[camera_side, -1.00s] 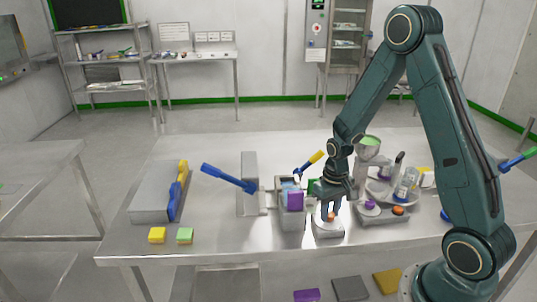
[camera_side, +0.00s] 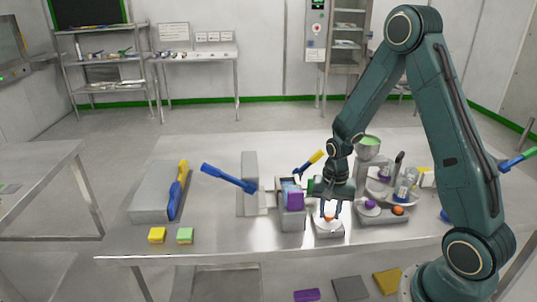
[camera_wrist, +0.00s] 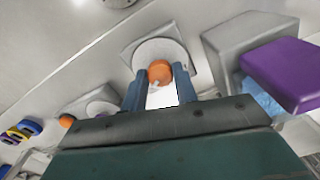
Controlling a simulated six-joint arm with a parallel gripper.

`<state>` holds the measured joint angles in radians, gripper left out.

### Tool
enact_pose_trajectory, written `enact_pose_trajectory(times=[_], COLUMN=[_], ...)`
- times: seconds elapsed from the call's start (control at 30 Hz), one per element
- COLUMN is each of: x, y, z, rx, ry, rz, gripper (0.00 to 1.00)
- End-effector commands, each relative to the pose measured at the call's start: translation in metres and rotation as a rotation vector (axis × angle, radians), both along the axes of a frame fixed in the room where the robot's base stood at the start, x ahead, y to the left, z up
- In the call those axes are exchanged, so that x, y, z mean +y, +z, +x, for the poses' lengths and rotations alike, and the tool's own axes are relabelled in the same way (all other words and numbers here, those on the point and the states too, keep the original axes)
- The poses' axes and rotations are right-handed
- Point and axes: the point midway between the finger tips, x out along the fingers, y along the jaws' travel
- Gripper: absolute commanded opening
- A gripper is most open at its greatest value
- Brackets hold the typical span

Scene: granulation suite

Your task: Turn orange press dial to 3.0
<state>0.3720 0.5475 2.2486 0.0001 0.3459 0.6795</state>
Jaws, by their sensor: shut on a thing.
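The orange dial (camera_side: 329,217) sits on a white round plate on a small grey block (camera_side: 329,233) near the table's front edge. In the wrist view the dial (camera_wrist: 159,72) lies between the two blue-grey fingertips. My gripper (camera_side: 330,210) points down over it and is shut on it; the wrist view shows the fingers (camera_wrist: 160,84) on either side of the dial. A small light mark shows on the dial's edge facing the gripper. No scale numbers can be read, so the dial's setting cannot be told.
Left of the dial stands a grey block with a purple top (camera_side: 295,200).

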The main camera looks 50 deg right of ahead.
Motion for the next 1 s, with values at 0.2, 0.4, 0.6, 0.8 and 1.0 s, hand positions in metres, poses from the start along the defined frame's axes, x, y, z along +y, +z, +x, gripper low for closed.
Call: enact_pose_trajectory(times=[0.2, 0.4, 0.6, 0.8, 1.0], x=[-0.0002, -0.0003, -0.0001, -0.0001, -0.0002], y=[0.0008, 0.0008, 0.0006, 0.0003, 0.0038], z=[0.0007, 0.0007, 0.0005, 0.0003, 0.0003], rx=[-0.003, -0.003, -0.001, -0.001, -0.001], ry=[-0.014, -0.013, -0.012, -0.011, -0.011], rz=[-0.001, -0.001, 0.000, 0.000, 0.000], gripper=[0.06, 0.06, 0.51, 0.51, 0.51])
